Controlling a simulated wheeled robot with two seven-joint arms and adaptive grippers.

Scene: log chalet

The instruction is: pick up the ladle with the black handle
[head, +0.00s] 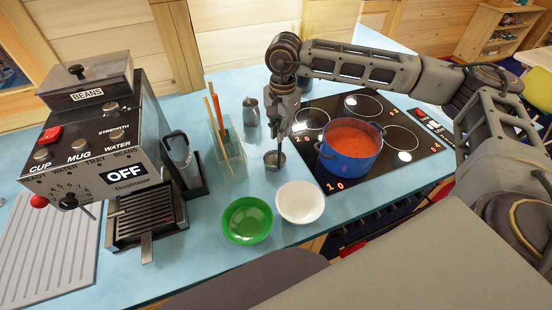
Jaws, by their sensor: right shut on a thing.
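The ladle (274,158) hangs bowl-down below my right gripper (283,128), left of the hob. Its metal bowl shows just above or on the blue counter; I cannot tell if it touches. My right gripper is shut on the ladle's handle, which is mostly hidden by the fingers. My left gripper is not in view.
A blue pot (349,155) of red soup stands on the black hob (400,147). A white bowl (300,202) and a green bowl (247,220) are in front. A glass holder with sticks (229,151) and a coffee machine (105,130) stand left. A small metal shaker (250,112) is behind.

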